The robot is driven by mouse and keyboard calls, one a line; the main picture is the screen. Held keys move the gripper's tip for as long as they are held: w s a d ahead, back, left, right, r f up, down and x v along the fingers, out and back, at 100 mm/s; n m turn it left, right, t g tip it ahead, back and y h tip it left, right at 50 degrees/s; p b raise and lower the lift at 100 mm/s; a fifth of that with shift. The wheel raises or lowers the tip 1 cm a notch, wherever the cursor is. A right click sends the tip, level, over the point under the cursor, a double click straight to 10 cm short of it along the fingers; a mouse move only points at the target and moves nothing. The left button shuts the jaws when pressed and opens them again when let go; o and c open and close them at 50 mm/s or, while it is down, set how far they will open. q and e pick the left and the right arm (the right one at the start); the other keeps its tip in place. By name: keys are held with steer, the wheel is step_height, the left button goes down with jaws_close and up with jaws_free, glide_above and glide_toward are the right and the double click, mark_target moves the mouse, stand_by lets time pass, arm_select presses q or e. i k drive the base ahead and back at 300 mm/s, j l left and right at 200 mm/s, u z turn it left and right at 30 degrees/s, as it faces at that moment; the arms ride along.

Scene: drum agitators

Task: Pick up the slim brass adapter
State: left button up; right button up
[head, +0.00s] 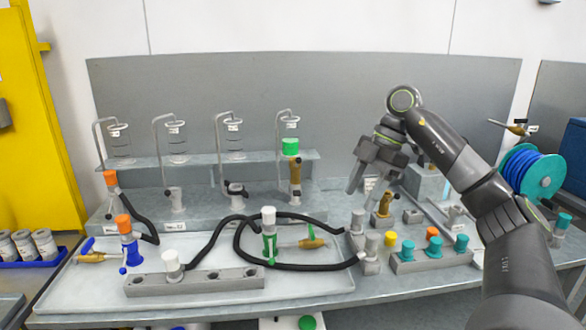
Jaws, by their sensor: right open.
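A slim brass-coloured adapter (384,205) stands upright on a small grey base at the right of the bench. My right gripper (363,190) points down from above, its two fingers apart, just left of and above this adapter. One finger is close to the adapter in the picture; I cannot tell whether they touch. Nothing shows between the fingers. Another brass piece (295,171) stands upright under a green cap on the back step. My left gripper is out of view.
Black hoses (305,266) loop across the white tray (325,285). Grey fittings (371,246) stand below the gripper. A blue cable reel (531,172) is at the far right.

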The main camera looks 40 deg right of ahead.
mark_target(295, 172)
steer(key=i+l, duration=0.55)
steer(key=i, duration=0.15)
steer(key=i+l, duration=0.55)
steer(key=i, duration=0.1)
